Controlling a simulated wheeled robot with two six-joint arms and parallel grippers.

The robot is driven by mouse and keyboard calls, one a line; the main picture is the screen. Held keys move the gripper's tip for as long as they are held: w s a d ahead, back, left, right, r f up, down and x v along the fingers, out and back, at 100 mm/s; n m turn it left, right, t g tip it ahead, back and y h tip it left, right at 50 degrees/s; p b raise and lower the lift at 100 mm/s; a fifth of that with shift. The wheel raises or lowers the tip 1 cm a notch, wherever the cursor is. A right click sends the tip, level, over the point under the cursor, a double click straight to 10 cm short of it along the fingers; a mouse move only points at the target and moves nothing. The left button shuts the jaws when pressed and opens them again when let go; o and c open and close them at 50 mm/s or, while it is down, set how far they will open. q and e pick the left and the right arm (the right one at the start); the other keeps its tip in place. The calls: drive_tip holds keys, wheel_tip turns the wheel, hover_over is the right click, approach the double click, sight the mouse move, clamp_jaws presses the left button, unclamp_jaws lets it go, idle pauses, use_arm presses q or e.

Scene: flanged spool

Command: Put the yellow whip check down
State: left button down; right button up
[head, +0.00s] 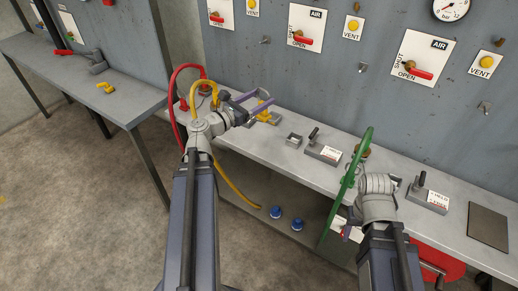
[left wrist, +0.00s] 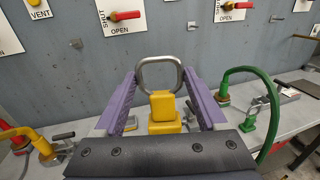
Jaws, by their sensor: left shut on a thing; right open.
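The yellow whip check (left wrist: 164,115) is a yellow block with a grey metal loop (left wrist: 160,66) at its far end. In the left wrist view its loop lies between the purple fingertips of my left gripper (left wrist: 160,78), which is shut on it. In the head view the left gripper (head: 262,104) is over the back left of the bench, with yellow showing at its fingers. I cannot tell whether the whip check touches the bench. My right gripper (head: 350,212) is open at the bench's front edge, partly hidden beside the green hose (head: 350,178).
The grey bench (head: 290,165) runs along a panel with red-handled valves (head: 306,39). Red (head: 173,105) and yellow (head: 228,182) hoses loop beside my left arm. A small metal bracket (head: 294,140) and a tagged clamp (head: 324,153) stand to its right. Blue caps (head: 276,212) lie below.

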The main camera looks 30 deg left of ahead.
use_arm(q)
drive_tip(key=w+a+f+n+y+b, duration=0.1)
drive_tip(key=w+a+f+y+b, duration=0.1)
drive_tip(key=w+a+f+b, duration=0.2)
drive_tip(key=w+a+f+n+y+b, duration=0.1)
drive_tip(key=w+a+f+b, duration=0.3)
drive_tip(key=f+b, duration=0.4)
drive_tip(key=shift+w+a+f+n+t+y, duration=0.4)
drive_tip(key=shift+w+f+y, duration=0.3)
drive_tip(key=shift+w, duration=0.15)
wheel_tip(320, 180, down, 10)
drive_tip(key=b, duration=0.9)
drive_tip(key=shift+d+b, duration=0.1)
drive_tip(key=shift+b, duration=0.3)
drive_tip(key=shift+f+b, duration=0.2)
drive_tip(key=shift+b, duration=0.1)
unclamp_jaws()
drive_tip(key=shift+r, duration=0.1)
drive_tip(key=shift+r, duration=0.1)
